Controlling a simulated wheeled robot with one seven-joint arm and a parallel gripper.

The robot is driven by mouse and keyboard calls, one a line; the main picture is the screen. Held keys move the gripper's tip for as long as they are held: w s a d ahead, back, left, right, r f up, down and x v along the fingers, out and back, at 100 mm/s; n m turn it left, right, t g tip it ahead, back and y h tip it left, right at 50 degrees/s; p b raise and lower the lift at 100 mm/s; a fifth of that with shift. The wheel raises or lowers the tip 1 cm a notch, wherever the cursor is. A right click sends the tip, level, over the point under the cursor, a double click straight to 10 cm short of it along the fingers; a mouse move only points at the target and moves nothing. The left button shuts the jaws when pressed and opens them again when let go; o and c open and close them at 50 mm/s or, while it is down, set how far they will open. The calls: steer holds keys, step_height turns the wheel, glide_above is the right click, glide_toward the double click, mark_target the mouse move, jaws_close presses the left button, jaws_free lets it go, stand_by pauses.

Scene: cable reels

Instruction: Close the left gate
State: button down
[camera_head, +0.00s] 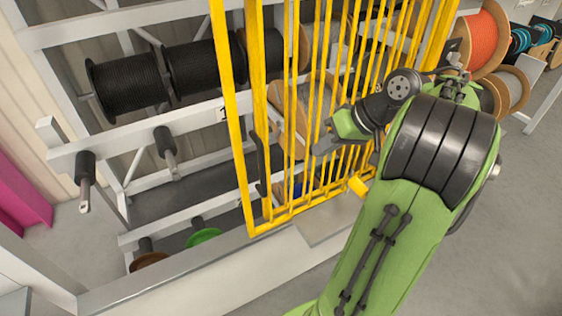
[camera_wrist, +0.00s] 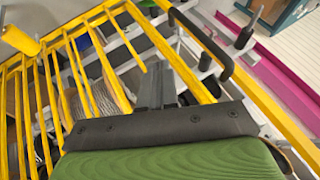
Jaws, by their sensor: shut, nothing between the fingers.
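The yellow barred gate (camera_head: 236,125) stands upright in front of the reel rack in the head view, with the left part of the rack uncovered. A black handle (camera_head: 261,163) is near its left edge. My gripper (camera_head: 324,146) is at the gate's bars, right of the handle, shut and empty. In the wrist view my gripper (camera_wrist: 157,88) is in front of the yellow bars, and the curved black handle (camera_wrist: 207,42) is just beyond it to the upper right. I cannot tell whether the fingers touch a bar. My arm hides part of the gate's right side.
Black cable reels (camera_head: 128,84) hang on the white rack (camera_head: 100,148) at the left. An orange reel (camera_head: 482,42) is at the upper right. A magenta panel (camera_head: 20,190) stands at the far left. Grey floor (camera_head: 510,220) is clear at the right.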

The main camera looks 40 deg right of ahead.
steer(key=w+a+f+b, duration=0.6)
steer(key=a+f, duration=0.1)
steer(key=a, duration=0.1)
steer(key=shift+w+f, duration=0.35)
steer(key=shift+f, duration=0.05)
